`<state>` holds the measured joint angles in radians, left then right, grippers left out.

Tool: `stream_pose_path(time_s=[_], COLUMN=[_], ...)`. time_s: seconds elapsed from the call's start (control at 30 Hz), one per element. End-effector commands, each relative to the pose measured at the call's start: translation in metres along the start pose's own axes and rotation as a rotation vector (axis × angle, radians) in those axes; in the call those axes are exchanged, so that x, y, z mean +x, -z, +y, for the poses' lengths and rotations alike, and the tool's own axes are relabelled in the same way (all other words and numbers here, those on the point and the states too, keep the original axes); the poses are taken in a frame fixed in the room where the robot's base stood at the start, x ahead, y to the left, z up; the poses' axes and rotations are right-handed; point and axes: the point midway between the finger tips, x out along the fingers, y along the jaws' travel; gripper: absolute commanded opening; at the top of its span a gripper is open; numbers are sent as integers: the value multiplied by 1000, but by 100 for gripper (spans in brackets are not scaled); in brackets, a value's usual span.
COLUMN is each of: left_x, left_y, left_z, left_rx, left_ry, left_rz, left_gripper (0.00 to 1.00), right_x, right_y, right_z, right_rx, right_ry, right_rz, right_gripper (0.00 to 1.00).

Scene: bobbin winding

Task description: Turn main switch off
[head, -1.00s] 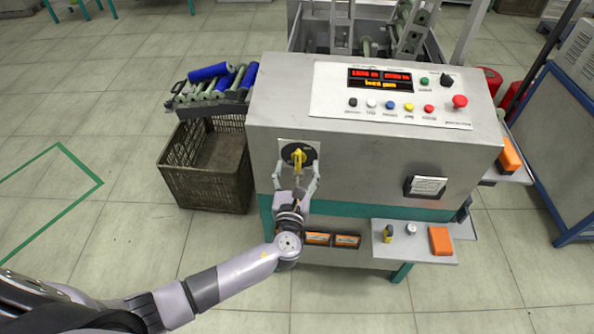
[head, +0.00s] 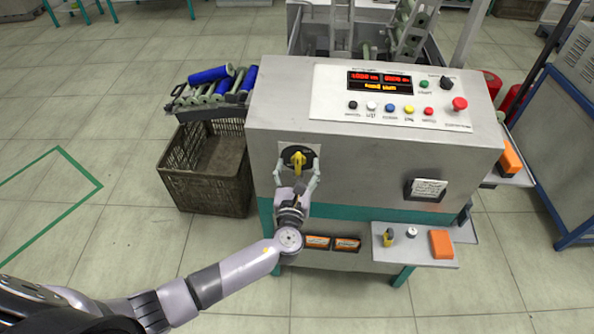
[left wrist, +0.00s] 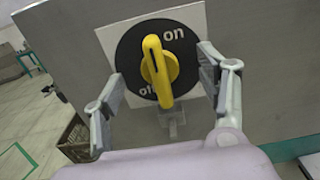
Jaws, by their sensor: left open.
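The main switch is a yellow knob on a black round plate (head: 299,158) on the front left of the grey machine. In the left wrist view the knob (left wrist: 158,70) stands nearly upright, tilted a little. "On" is printed at the upper right of the black plate and "off" at the lower left. My left gripper (head: 299,178) is open in front of the switch. In the left wrist view its fingers (left wrist: 160,92) are spread to either side of the knob, with visible gaps to it. My right gripper is not in view.
The machine's top panel (head: 395,92) has lit red displays and several coloured buttons. A brown crate (head: 205,180) stands left of the machine, below a rack with blue rolls (head: 208,75). A small shelf (head: 415,255) with an orange block juts out at the lower right.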

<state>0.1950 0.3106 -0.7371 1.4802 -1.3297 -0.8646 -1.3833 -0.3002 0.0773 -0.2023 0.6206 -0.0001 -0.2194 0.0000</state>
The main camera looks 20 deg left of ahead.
Motion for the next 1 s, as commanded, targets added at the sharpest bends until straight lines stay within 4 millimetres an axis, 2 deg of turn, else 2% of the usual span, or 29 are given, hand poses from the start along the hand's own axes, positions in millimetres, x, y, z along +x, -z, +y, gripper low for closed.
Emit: stream_pose_path(time_s=[0.57, 1.0], left_x=[9, 9], left_y=[0, 0], left_z=[0, 0], left_rx=[0, 0], left_ry=[-1, -1], left_rz=[0, 0], left_gripper=[66, 37], right_x=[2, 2], right_y=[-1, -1], right_z=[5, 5], right_rx=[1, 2], right_ry=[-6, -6], right_rz=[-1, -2], right_gripper=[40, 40])
